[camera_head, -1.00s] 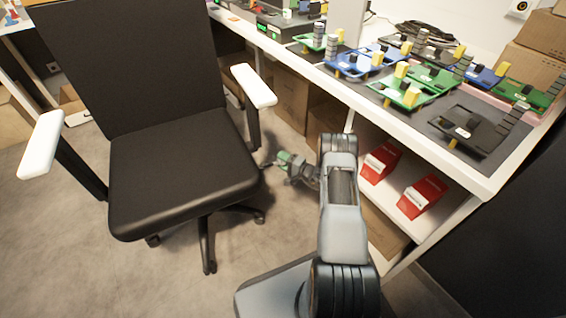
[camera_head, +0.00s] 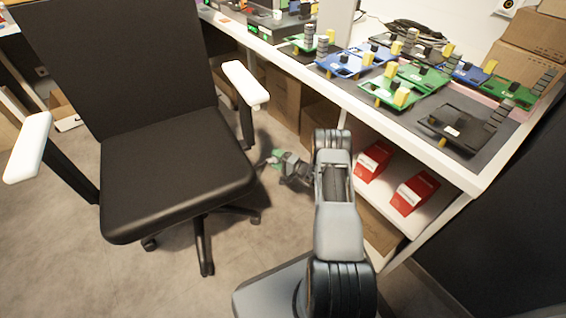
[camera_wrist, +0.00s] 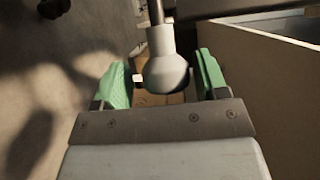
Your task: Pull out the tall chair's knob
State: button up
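The tall black chair (camera_head: 172,170) with white armrests stands at the left in the head view. In the wrist view its knob (camera_wrist: 167,72), a pale grey bulb on a thin dark rod, points toward my gripper. My gripper (camera_wrist: 164,78) has green fingers, spread apart, one on each side of the knob. A gap shows on the left side; on the right the finger is very near the knob, and I cannot tell whether they touch. In the head view my gripper (camera_head: 277,157) is beside the seat's right edge, and the knob is too small to make out.
The white workbench (camera_head: 411,156) with several circuit-board trays runs along the right. Two red boxes (camera_head: 373,160) (camera_head: 414,192) sit on its lower shelf. Brown cartons (camera_head: 281,97) stand under the bench. The chair's wheeled legs (camera_head: 205,243) spread over the floor below the seat.

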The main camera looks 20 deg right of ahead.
jog(key=shift+o, duration=0.8)
jog(key=s+r+p, duration=0.4)
jog(key=r, duration=0.4)
jog(key=shift+a, duration=0.3)
jog(key=s+r+p, duration=0.1)
jog(key=s, duration=0.1)
jog(key=s+a+r, duration=0.1)
jog(key=s, duration=0.2)
jog(key=s+r+p, duration=0.1)
jog(key=s, duration=0.2)
jog(key=shift+s+a+r+p, duration=0.1)
jog(key=shift+a+r+p, duration=0.05)
jog(key=shift+r+p, duration=0.2)
jog(key=shift+c, duration=0.6)
jog(key=shift+o, duration=1.1)
jog(key=shift+s+a+r, duration=0.2)
jog(key=shift+s, duration=0.4)
